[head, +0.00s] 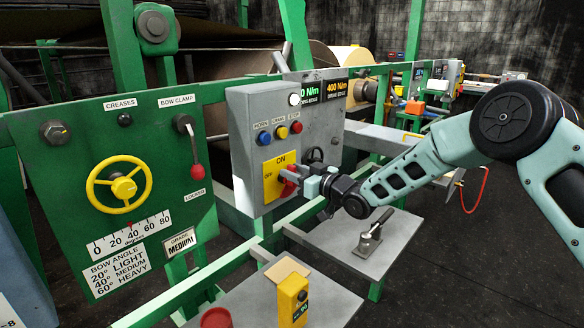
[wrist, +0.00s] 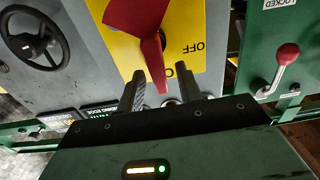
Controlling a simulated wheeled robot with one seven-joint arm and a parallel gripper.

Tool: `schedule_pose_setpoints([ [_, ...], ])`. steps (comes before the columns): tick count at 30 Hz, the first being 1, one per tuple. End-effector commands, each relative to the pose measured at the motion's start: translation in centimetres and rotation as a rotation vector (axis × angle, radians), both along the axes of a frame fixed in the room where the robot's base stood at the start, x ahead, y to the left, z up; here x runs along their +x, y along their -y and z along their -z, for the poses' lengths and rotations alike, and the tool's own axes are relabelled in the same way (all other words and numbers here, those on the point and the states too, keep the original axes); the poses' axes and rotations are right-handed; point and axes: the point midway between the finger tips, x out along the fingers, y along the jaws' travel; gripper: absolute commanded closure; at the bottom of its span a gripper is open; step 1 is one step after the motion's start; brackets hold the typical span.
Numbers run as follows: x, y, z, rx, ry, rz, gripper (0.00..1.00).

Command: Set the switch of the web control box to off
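The web control box (head: 243,135) is a grey box in the middle of the head view. Its yellow plate (head: 270,187) reads ON at the top and OFF at the left. The red switch (head: 287,187) is partly hidden by my gripper (head: 308,182) in the head view. In the wrist view, the picture is turned over; the red switch (wrist: 152,50) has its narrow end toward the partly covered ON label, with OFF to the side. My gripper (wrist: 161,92) is open, its fingers apart on either side of the switch's narrow end. Contact cannot be told.
A green panel (head: 60,190) with a yellow handwheel (head: 124,188) and a red-knobbed lever (head: 196,170) stands at the left. A black handwheel (wrist: 35,40) is on the box beside the switch. Grey shelves (head: 385,255) and a yellow device (head: 293,298) are below.

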Motion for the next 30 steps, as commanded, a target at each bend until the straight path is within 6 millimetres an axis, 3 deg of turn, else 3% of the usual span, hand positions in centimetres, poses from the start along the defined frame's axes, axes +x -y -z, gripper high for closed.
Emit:
schedule_pose_setpoints([
  [13, 0.71, -0.94, 0.05, -0.001, -0.001, 0.0, 0.65],
  [14, 0.71, -0.94, 0.04, -0.001, -0.001, 0.0, 0.67],
  [17, 0.71, -0.93, 0.04, 0.0, 0.0, 0.0, 0.95],
  [18, 0.71, -0.92, 0.03, 0.0, 0.0, 0.0, 1.0],
  [30, 0.57, -1.03, 0.38, -0.03, 0.038, 0.0, 1.0],
])
